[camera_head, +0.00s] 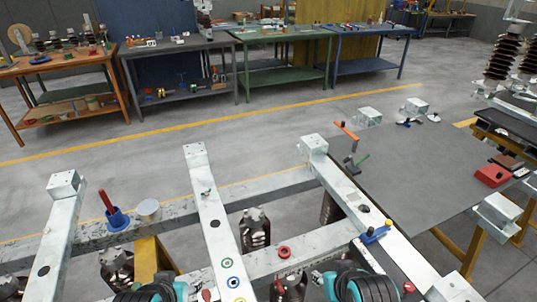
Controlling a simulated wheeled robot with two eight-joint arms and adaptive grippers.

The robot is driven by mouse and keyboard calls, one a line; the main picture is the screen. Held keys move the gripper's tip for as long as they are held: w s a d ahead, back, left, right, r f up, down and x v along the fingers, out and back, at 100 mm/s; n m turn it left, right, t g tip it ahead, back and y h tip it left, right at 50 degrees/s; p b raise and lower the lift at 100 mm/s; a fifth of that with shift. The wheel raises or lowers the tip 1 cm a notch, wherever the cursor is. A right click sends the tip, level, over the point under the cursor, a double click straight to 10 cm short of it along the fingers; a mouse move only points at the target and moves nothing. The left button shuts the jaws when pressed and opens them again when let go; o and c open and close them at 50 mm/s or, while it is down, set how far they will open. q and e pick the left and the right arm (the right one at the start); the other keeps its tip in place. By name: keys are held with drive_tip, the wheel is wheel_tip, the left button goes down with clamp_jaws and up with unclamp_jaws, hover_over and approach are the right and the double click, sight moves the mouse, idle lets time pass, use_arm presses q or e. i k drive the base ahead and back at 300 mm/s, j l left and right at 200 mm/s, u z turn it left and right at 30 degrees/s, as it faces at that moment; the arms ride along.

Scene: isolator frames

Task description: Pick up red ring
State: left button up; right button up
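A small red ring (284,252) lies on the grey metal crossbar (320,240) in the lower middle of the head view, with a dark hole at its centre. My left gripper (150,292) shows only in part at the bottom edge, left of the ring, as teal and black parts. My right gripper (362,287) shows in part at the bottom edge, right of and nearer than the ring. Neither touches the ring. The fingertips of both cannot be made out.
A green ring (227,263) and a blue ring (233,283) lie on the middle beam. A blue tool (375,235) lies on the right beam. A grey table (430,165) stands beyond.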

sight(283, 256)
drive_tip(key=i+l+u, duration=0.1)
drive_tip(key=l+u, duration=0.2)
drive_tip(key=l, duration=0.35)
drive_tip(key=i+l+u, duration=0.1)
drive_tip(key=l+u, duration=0.2)
drive_tip(key=l, duration=0.35)
